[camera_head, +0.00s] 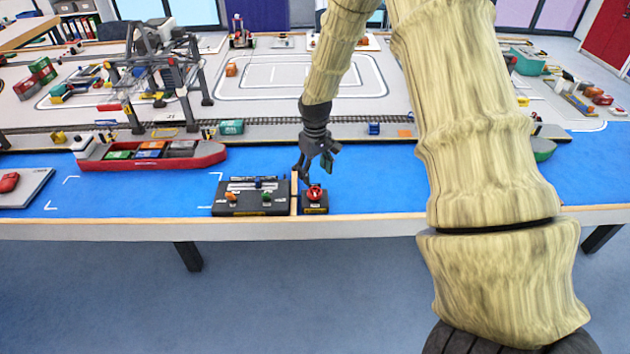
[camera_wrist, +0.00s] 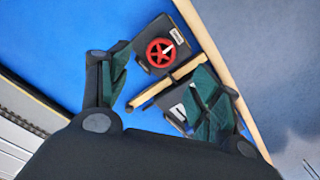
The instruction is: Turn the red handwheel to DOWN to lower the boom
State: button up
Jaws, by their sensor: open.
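The red handwheel (camera_head: 315,193) sits on a small dark box (camera_head: 314,208) near the table's front edge. In the wrist view the wheel (camera_wrist: 160,52) shows as a spoked red ring with a white mark on it, and a white label (camera_wrist: 176,36) lies beside it, too small to read. My gripper (camera_head: 315,172) is open and empty, above and slightly behind the wheel in the head view. In the wrist view its two fingers (camera_wrist: 160,92) are spread apart, and the wheel lies beyond them, untouched. The gantry crane (camera_head: 155,65) stands at the back left.
A wooden strip (camera_head: 294,193) separates the wheel's box from a wider dark control panel (camera_head: 250,197) with orange, blue and green controls. A red ship (camera_head: 155,155) with containers lies to the left on the blue surface. The blue area (camera_head: 375,185) right of the wheel is clear.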

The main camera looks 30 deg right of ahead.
jog(key=shift+r, duration=2.1)
jog(key=shift+c, duration=0.4)
dwell(1.2)
